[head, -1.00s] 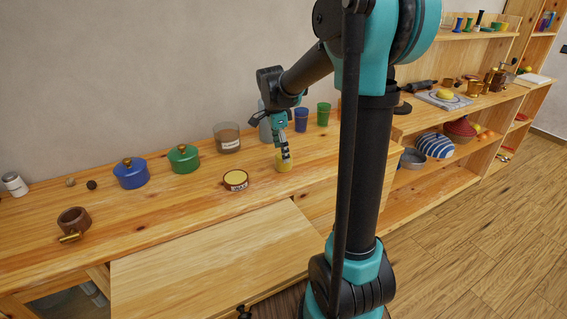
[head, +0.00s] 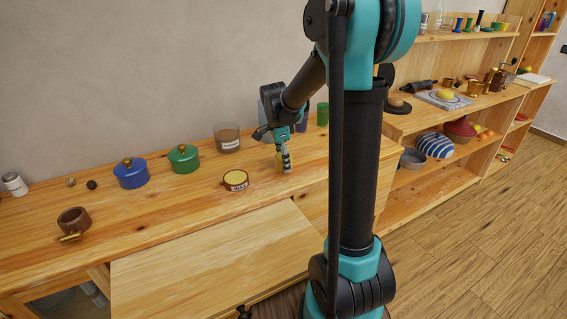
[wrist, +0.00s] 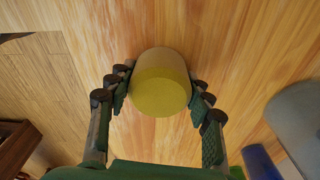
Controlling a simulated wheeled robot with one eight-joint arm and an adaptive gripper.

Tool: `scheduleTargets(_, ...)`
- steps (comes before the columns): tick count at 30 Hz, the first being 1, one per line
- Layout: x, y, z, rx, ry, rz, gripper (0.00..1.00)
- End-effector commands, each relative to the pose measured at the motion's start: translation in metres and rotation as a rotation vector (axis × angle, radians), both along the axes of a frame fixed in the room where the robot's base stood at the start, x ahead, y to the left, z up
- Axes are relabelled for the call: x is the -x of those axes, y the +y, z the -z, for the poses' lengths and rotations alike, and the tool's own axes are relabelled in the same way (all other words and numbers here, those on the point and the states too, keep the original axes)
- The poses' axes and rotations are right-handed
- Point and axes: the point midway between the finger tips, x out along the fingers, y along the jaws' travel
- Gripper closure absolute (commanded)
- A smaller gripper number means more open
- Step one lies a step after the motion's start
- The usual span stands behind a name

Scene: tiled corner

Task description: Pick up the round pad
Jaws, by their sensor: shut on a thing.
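The round pad (wrist: 160,82) is a plain yellow, short cylinder. In the wrist view it sits between the two fingers of my gripper (wrist: 160,91), which are shut on its sides. In the head view only a sliver of the pad (head: 278,160) shows behind my gripper (head: 286,165), at the wooden counter (head: 225,215). The fingers hide most of it there. I cannot tell whether its underside touches the wood.
A glass jar (head: 227,138), a green pot (head: 184,158) and a blue pot (head: 130,174) stand farther left. A green cup (head: 322,114) is behind right. The counter's front is clear.

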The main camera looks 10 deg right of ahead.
Motion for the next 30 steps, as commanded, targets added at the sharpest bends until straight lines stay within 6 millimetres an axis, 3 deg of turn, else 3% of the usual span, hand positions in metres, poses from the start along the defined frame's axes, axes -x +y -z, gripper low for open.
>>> scheduleTargets(11,0.000,0.000,-0.002,0.000,0.000,0.000,0.76)
scheduleTargets(17,0.000,0.000,-0.017,0.000,0.000,0.000,0.76)
scheduleTargets(22,0.000,0.000,-0.051,0.000,0.000,0.000,0.76)
scheduleTargets(30,0.000,0.000,-0.127,0.000,0.000,0.000,0.76)
